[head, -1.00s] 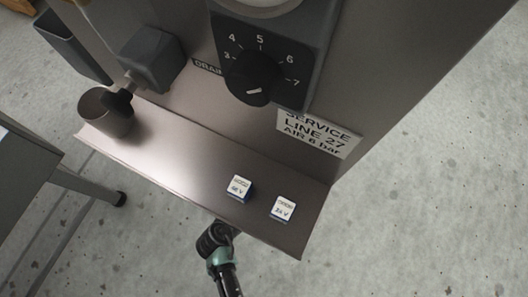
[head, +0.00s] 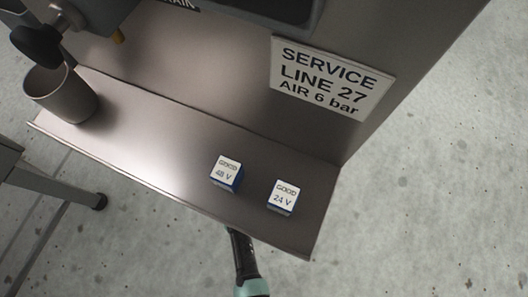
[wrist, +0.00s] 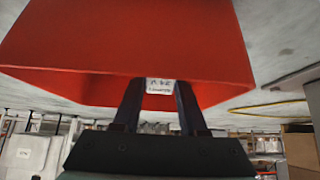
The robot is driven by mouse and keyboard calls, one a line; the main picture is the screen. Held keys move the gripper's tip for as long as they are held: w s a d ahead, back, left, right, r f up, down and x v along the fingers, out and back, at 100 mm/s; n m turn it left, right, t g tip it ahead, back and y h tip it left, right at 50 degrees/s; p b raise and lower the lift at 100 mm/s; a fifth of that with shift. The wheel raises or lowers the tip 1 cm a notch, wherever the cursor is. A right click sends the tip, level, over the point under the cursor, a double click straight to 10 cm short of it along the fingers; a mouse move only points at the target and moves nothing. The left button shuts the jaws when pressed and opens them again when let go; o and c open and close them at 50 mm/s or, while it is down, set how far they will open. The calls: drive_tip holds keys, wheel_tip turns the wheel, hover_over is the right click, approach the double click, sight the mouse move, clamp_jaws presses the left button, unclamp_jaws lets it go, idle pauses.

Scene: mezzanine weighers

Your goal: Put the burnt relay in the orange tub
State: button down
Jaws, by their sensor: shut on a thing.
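My gripper (wrist: 160,98) is shut on a small white-labelled block (wrist: 160,86), which looks like a relay; its label is too small to read. An orange-red tub (wrist: 130,38) fills the upper part of the wrist view. The held relay overlaps the tub's edge there, and I cannot tell whether it is over the opening or outside it. In the head view, two relays stand apart on the metal ledge, one labelled GOOD 48 V (head: 226,173) and one GOOD 24 V (head: 283,197). The gripper and tub are not visible in the head view.
The metal ledge (head: 165,140) has a grey-brown cup (head: 62,95) at its left end. Above it are a dark valve handle (head: 38,43) and a SERVICE LINE 27 sign (head: 330,77). Part of my arm shows below the front edge. Concrete floor is clear at right.

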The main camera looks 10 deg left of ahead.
drive_tip(key=shift+w+r+g, duration=0.2)
drive_tip(key=shift+w+g, duration=0.15)
drive_tip(key=shift+g, duration=0.05)
drive_tip(key=shift+w+d+f+g+y+b, duration=0.1)
drive_tip(key=shift+w+g+y+b, duration=0.2)
drive_tip(key=shift+g+b, duration=0.25)
drive_tip(key=shift+w+d+g+y+b, duration=0.1)
drive_tip(key=shift+w+g+y+b, duration=0.15)
drive_tip(key=shift+g+b, duration=0.25)
drive_tip(key=shift+s+f+b, duration=0.1)
drive_tip(key=shift+f+b, duration=0.6)
drive_tip(key=shift+c, duration=2.2)
unclamp_jaws()
drive_tip(key=p+v, duration=0.6)
drive_tip(key=shift+d+r, duration=0.1)
drive_tip(key=shift+r, duration=0.25)
drive_tip(key=shift+s+r+p, duration=0.25)
drive_tip(key=shift+r+p, duration=0.15)
drive_tip(key=shift+r, duration=0.05)
